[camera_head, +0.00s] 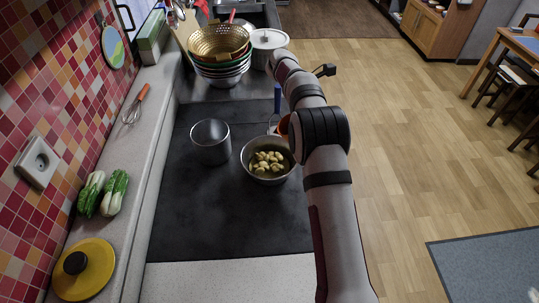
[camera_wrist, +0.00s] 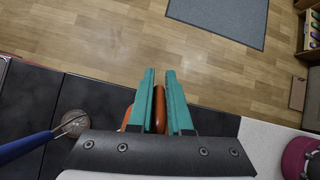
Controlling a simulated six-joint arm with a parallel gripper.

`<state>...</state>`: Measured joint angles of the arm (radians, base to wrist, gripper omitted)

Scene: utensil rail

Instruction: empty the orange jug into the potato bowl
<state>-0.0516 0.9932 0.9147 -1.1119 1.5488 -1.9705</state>
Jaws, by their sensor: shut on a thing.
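The potato bowl (camera_head: 249,172) is a metal bowl holding several pale potatoes, on the dark hob in the head view. Part of the orange jug (camera_head: 284,126) shows just behind the bowl, mostly hidden by my arm. In the wrist view, my gripper (camera_wrist: 160,74) has teal fingers shut on an orange strip, seemingly the jug's handle (camera_wrist: 159,112). More orange shows left of the fingers. The jug's body, mouth and contents are hidden, so I cannot tell its tilt. My gripper is hidden behind my arm in the head view.
A metal pot (camera_head: 210,142) stands left of the bowl. A blue-handled utensil (camera_head: 277,97) is behind it. Stacked colanders (camera_head: 220,45) and a lidded pot (camera_head: 269,42) stand at the back. Cabbages (camera_head: 115,193), a whisk (camera_head: 135,105) and a yellow lid (camera_head: 88,268) lie along the left ledge.

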